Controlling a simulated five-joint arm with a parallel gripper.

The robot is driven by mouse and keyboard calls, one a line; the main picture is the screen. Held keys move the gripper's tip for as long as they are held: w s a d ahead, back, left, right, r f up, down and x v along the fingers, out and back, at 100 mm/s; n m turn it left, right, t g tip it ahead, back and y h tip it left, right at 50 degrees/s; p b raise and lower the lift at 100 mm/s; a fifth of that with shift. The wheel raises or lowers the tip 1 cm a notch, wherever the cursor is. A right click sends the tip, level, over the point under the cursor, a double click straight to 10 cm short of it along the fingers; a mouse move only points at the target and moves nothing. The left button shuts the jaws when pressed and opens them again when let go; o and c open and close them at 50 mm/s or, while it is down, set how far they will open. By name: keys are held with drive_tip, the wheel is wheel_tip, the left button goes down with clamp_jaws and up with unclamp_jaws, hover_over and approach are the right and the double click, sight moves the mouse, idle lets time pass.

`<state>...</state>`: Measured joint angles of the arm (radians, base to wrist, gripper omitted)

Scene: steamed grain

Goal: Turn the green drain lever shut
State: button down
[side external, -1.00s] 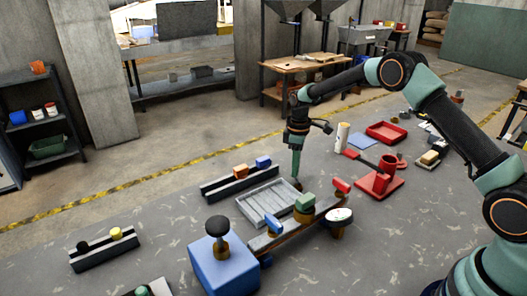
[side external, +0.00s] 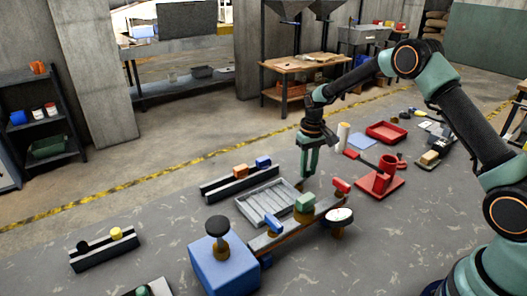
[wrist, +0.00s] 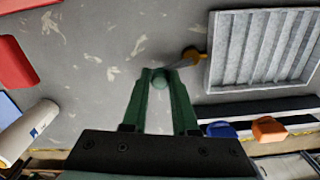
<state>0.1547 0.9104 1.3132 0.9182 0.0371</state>
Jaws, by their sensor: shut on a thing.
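The green drain lever shows in the wrist view as a round green knob (wrist: 160,82) on a thin metal arm. The arm runs up and right to a brass pivot (wrist: 193,54) at the near corner of the grey ribbed tray (wrist: 214,75). My gripper (wrist: 160,76) is shut on the green knob, one finger on each side. In the side view my gripper (side external: 308,178) points down, just right of the tray (side external: 243,208). The lever itself is too small and too hidden to make out there.
A rail with a blue block (side external: 273,224), a green block (side external: 305,202) and a red block (side external: 341,185) stands in front of my gripper, with a round gauge (side external: 338,215). A red stand (side external: 379,186) and a white cylinder (side external: 343,136) are to the right.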

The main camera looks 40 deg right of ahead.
drive_tip(key=shift+s+d+r+m, duration=0.1)
drive_tip(key=shift+s+m, duration=0.2)
drive_tip(key=shift+m, duration=0.45)
drive_tip(key=shift+s+m, duration=0.3)
drive_tip(key=shift+m, duration=0.45)
drive_tip(key=shift+s, duration=0.1)
drive_tip(key=c, duration=0.7)
unclamp_jaws()
drive_tip(key=shift+r, duration=6)
